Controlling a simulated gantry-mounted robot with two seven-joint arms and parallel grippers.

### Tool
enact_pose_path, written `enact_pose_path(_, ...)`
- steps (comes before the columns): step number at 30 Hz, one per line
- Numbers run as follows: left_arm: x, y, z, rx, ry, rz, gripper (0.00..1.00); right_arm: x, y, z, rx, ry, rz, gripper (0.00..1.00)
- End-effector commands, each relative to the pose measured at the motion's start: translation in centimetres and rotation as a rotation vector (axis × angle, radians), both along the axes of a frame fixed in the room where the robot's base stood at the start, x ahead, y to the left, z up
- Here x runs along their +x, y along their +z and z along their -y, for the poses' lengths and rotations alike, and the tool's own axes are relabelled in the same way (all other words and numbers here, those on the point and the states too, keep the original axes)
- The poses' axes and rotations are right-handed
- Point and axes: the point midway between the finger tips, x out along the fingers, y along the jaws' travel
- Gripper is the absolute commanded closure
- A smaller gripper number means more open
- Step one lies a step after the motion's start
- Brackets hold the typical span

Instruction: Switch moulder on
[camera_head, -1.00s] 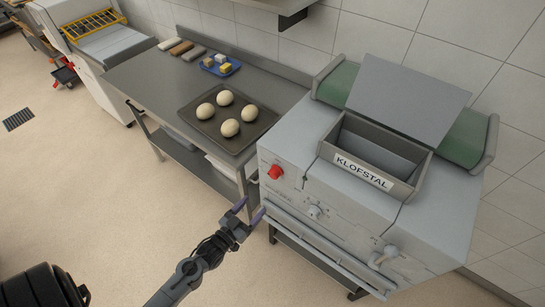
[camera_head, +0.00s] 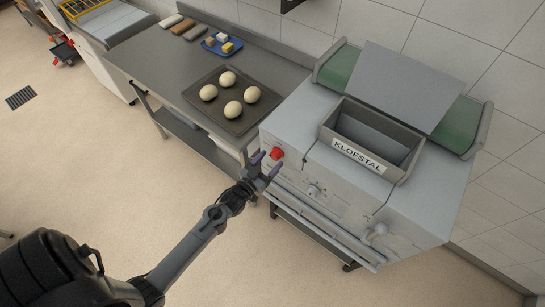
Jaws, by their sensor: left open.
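The moulder (camera_head: 300,148) is a grey machine labelled KLOFSTAL, with an open hopper on top and green belt parts behind. Its front panel carries a red knob (camera_head: 277,153) at the upper left, a small light dial (camera_head: 313,190) in the middle and a larger grey handle (camera_head: 377,231) at the lower right. My left gripper (camera_head: 266,164) is open, with purple-tipped fingers close to the front panel, just left of and below the red knob. Whether a fingertip touches the panel I cannot tell. My right gripper is not in view.
A steel table (camera_head: 160,62) stands left of the moulder. On it are a dark tray (camera_head: 232,121) with several dough balls, a blue tray (camera_head: 210,47) with small blocks, and several cloth-like bars. Another machine (camera_head: 112,22) is at the far left. The floor in front is clear.

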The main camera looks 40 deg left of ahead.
Motion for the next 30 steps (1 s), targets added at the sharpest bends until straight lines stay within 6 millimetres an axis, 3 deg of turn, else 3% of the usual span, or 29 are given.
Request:
enact_pose_path(6,1.9,0.0,-0.1,0.000,0.000,0.000,0.31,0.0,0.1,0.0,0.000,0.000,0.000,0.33)
enact_pose_path(17,2.3,0.0,-0.1,0.000,0.000,0.000,0.31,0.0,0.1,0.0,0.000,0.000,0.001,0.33)
enact_pose_path(28,2.3,0.0,-0.2,0.000,0.000,0.000,0.85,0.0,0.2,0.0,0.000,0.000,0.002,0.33)
enact_pose_path(30,2.3,0.0,-0.2,0.000,0.000,0.000,0.86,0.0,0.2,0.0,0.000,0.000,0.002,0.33)
